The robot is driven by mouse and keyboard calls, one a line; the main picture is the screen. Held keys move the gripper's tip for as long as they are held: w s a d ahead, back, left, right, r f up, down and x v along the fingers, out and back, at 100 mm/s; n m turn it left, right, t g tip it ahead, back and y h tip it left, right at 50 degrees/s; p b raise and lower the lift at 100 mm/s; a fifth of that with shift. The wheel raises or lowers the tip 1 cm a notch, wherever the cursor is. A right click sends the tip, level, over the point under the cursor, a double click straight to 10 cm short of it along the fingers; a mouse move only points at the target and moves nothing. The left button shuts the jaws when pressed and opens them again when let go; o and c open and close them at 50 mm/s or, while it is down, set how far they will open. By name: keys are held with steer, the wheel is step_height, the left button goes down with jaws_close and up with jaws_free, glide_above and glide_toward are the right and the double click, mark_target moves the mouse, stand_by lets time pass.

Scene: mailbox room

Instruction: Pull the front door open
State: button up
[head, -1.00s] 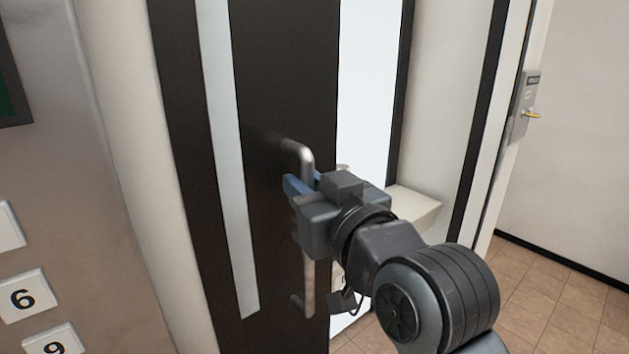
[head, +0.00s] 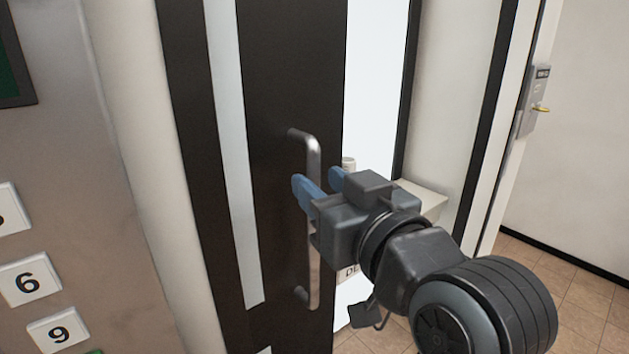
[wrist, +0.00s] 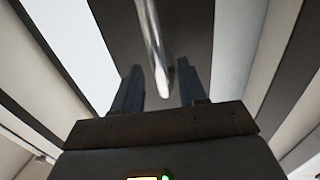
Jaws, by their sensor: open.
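The front door (head: 275,80) is a dark brown panel with a narrow pale vertical strip. A vertical silver bar handle (head: 313,158) stands out from it near its right edge. My gripper (head: 320,181) is in front of the handle at its upper half, its blue fingers apart and empty. In the wrist view the handle (wrist: 152,38) appears between the two fingers (wrist: 160,85), beyond or near their tips; I cannot tell whether either finger touches it. My gripper body hides part of the handle's middle. I cannot tell surely whether the door stands ajar.
A bright pale area (head: 372,80) lies right of the dark panel. A pale ledge (head: 425,198) is behind my gripper. Another door with a brass lever (head: 541,109) and open tiled floor (head: 560,280) are at right.

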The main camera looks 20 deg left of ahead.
steer(key=shift+b+v, duration=0.35)
steer(key=shift+v, duration=1.95)
steer(key=s+d+f+m+t+h, duration=0.1)
steer(key=s+d+f+m+h, duration=0.25)
steer(key=s+d+f, duration=0.4)
steer(key=s+d+f+m+t+h, duration=0.1)
steer(key=s+d+f+m+h, duration=0.25)
steer(key=d+f, duration=0.75)
steer(key=s+d+f+h, duration=0.1)
steer(key=s+d, duration=0.2)
steer(key=s, duration=0.5)
steer(key=s+d+f+m+h, duration=0.1)
steer(key=s+d+f+h, duration=0.1)
steer(key=s, duration=0.6)
steer(key=s+d+f+h, duration=0.1)
steer(key=s+d+h, duration=0.1)
steer(key=s+d, duration=0.2)
steer(key=s, duration=0.3)
steer(key=shift+s+d+f+m, duration=0.2)
steer(key=shift+s+f+m, duration=0.1)
steer(key=shift+s, duration=0.1)
